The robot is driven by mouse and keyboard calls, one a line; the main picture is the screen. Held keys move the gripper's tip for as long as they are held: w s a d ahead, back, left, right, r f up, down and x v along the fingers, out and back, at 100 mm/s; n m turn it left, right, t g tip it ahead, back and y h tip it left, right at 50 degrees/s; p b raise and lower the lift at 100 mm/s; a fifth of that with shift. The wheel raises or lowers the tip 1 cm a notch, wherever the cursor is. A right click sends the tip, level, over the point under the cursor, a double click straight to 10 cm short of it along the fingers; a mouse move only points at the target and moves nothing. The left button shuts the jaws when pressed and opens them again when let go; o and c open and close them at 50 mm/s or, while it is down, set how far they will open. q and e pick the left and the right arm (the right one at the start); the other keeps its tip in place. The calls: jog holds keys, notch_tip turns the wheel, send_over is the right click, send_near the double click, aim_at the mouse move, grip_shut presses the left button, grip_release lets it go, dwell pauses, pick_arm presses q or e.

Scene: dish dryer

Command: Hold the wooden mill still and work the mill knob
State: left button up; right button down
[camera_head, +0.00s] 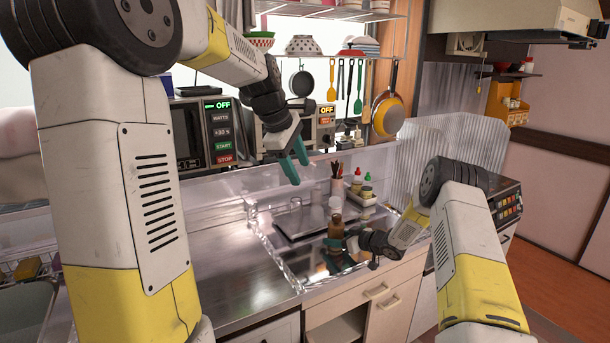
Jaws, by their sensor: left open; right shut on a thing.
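The wooden mill (336,229) is a small brown upright piece at the counter's sink area, in the middle right of the head view. Its knob is at the top but too small to make out clearly. My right gripper (338,256) is shut on the lower part of the mill, and its teal fingers hide the base. I cannot tell whether the mill touches the surface under it. My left gripper (298,173) is open and empty. It hangs above the counter, higher in the picture than the mill and to its left, with its teal fingers pointing down.
A dark tray or lid (300,222) lies on the sink area left of the mill. Sauce bottles (366,188) and a utensil holder (337,187) stand behind the mill. A microwave (200,135) is at the back left. Bare steel counter (225,265) lies left of the sink.

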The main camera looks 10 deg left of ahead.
pick_arm(q)
jog(key=w+d+f+m+y, duration=0.2)
jog(key=w+d+f+m, duration=0.3)
jog(key=w+f+m, duration=0.2)
jog(key=m, duration=0.9)
send_near(337, 215)
jog(key=shift+y, duration=0.4)
jog(key=x, duration=0.8)
jog(key=shift+d+f, duration=0.3)
jog(key=shift+f, duration=0.05)
grip_shut()
